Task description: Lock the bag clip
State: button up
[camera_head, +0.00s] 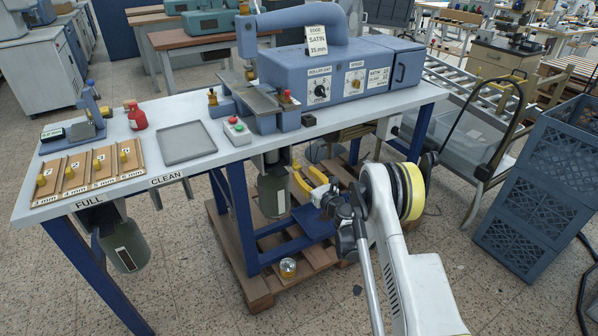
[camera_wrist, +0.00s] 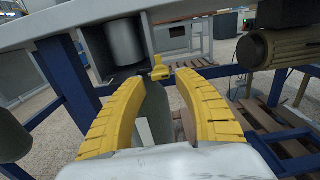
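The bag clip (camera_wrist: 161,69) is a small yellow lever under the machine in the wrist view, beside a grey cylindrical outlet (camera_wrist: 125,42). A grey-green bag (camera_wrist: 155,105) with a pale label hangs below it; the bag also shows under the table in the head view (camera_head: 273,195). My gripper (camera_wrist: 160,78) has two yellow fingers spread apart. The clip appears between and beyond the fingertips, and nothing is held. In the head view my gripper (camera_head: 306,174) is just right of the bag. I cannot make out the clip clearly there. Contact between fingers and clip cannot be seen.
The blue machine (camera_head: 325,75) stands on the white-topped table (camera_head: 190,100), whose blue legs flank the bag. A dark motor-like part (camera_wrist: 285,45) is at right in the wrist view. A wooden pallet (camera_head: 240,262) lies below. Another bag (camera_head: 122,245) hangs at left.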

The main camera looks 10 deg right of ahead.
aim_at(299, 168)
jog(key=b+x, duration=0.1)
jog(key=x, duration=0.3)
grip_shut()
